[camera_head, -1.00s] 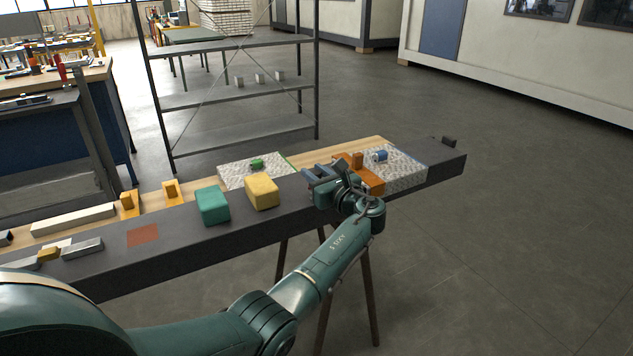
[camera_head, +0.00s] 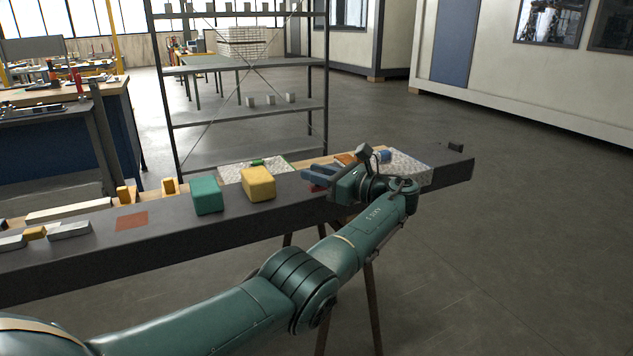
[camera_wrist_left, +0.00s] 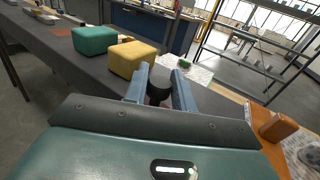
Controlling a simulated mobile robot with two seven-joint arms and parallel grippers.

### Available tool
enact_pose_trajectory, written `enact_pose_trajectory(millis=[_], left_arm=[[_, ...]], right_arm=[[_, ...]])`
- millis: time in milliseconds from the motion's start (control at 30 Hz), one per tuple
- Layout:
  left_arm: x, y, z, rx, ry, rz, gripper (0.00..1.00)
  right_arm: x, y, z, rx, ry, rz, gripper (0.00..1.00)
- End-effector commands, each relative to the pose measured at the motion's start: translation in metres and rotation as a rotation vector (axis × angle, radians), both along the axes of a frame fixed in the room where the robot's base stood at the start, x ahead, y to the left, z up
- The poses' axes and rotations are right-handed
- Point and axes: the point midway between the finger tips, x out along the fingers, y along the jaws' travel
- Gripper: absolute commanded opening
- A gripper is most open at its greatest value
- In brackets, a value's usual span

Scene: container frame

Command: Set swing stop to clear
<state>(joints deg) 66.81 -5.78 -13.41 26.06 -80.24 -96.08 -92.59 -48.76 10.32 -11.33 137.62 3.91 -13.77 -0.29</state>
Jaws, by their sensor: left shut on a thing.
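My left gripper (camera_head: 316,176) is low over the dark beam-like bench, right of the yellow block. In the left wrist view, its two blue fingers (camera_wrist_left: 160,87) are shut on a dark round knob (camera_wrist_left: 158,91). I cannot tell for certain whether this knob is part of the swing stop; what lies below it is hidden. A little red shows under the fingers in the head view. An orange block (camera_wrist_left: 277,127) stands on an orange plate (camera_wrist_left: 265,118) right of the gripper; in the head view it is mostly hidden behind the gripper. My right gripper is not in view.
A yellow block (camera_head: 258,184) and a green block (camera_head: 207,194) stand on the bench (camera_head: 290,208) left of the gripper. A speckled pad with a small green piece (camera_head: 256,162) lies behind them. Another speckled pad (camera_head: 412,170) lies to the right. A metal shelf (camera_head: 250,105) stands beyond.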

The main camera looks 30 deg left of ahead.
Motion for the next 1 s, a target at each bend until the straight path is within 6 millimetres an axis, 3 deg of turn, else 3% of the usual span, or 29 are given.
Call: enact_pose_trajectory(millis=[533,567,600,800,1000], left_arm=[[-0.0013,-0.0008,-0.0007,-0.002,0.001,0.019,0.0],[-0.0013,-0.0007,-0.0008,-0.002,0.001,0.019,0.28],[-0.0013,-0.0007,-0.0007,-0.002,0.001,0.019,0.31],[-0.0011,-0.0007,-0.0004,-0.001,0.001,0.018,0.46],[-0.001,-0.0012,-0.0002,-0.001,0.0,0.017,0.46]], right_arm=[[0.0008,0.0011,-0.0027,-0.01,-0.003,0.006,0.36],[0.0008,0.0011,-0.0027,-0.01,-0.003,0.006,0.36],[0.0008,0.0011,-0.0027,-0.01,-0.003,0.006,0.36],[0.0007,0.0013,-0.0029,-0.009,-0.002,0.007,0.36],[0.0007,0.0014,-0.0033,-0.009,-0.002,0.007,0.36]])
